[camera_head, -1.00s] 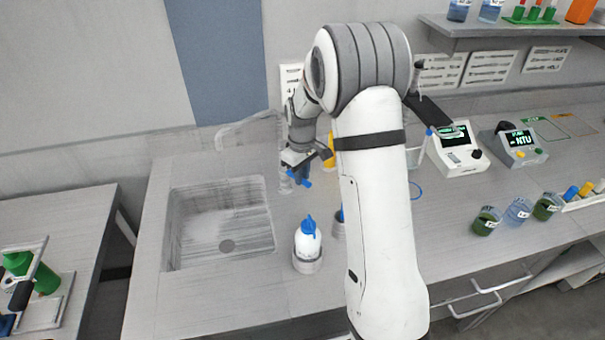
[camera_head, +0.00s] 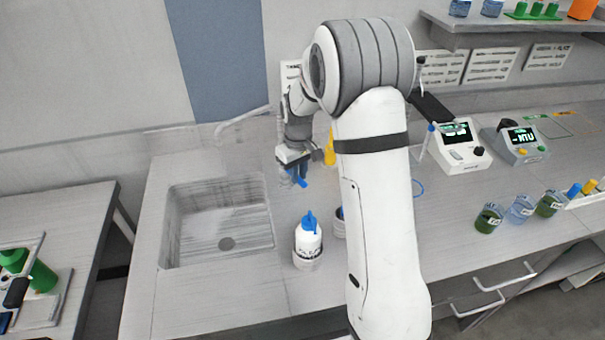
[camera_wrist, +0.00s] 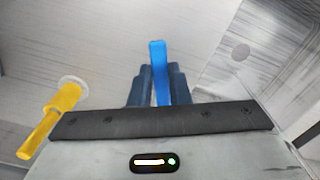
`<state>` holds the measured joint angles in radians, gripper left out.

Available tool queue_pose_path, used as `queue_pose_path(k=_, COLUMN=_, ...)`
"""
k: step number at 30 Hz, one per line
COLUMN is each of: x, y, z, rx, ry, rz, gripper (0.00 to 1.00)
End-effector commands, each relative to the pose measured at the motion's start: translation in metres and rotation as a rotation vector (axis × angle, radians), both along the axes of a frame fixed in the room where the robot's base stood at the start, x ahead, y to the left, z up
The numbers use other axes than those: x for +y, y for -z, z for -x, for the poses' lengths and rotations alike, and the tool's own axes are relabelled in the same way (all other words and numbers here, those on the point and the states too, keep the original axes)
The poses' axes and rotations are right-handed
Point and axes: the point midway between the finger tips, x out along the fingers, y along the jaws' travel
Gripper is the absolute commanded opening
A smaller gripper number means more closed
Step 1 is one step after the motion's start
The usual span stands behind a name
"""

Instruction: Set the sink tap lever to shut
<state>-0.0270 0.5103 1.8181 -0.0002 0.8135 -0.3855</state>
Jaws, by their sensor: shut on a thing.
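The blue tap lever (camera_head: 301,181) is at the right of the sink, below my gripper in the head view. In the wrist view the blue lever (camera_wrist: 157,75) stands upright between the two dark fingers of my gripper (camera_wrist: 160,88), which are shut on it. The tap's pale spout (camera_head: 240,118) reaches left over the back of the sink (camera_head: 220,232). The tap's body and base are mostly hidden behind my wrist. I cannot tell the lever's exact setting.
A white bottle with a blue top (camera_head: 308,243) stands in front of the lever, right of the sink. A yellow handle (camera_wrist: 62,108) is left of my gripper in the wrist view. Meters (camera_head: 459,148) and beakers (camera_head: 488,218) stand farther right. The counter in front of the sink is clear.

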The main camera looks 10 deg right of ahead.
Motion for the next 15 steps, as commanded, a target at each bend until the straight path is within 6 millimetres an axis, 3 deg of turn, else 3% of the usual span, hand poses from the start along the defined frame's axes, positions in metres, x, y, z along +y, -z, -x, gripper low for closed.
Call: queue_pose_path(k=15, x=0.025, y=0.001, z=0.006, rx=-0.001, ry=0.344, rz=0.0, gripper=0.0)
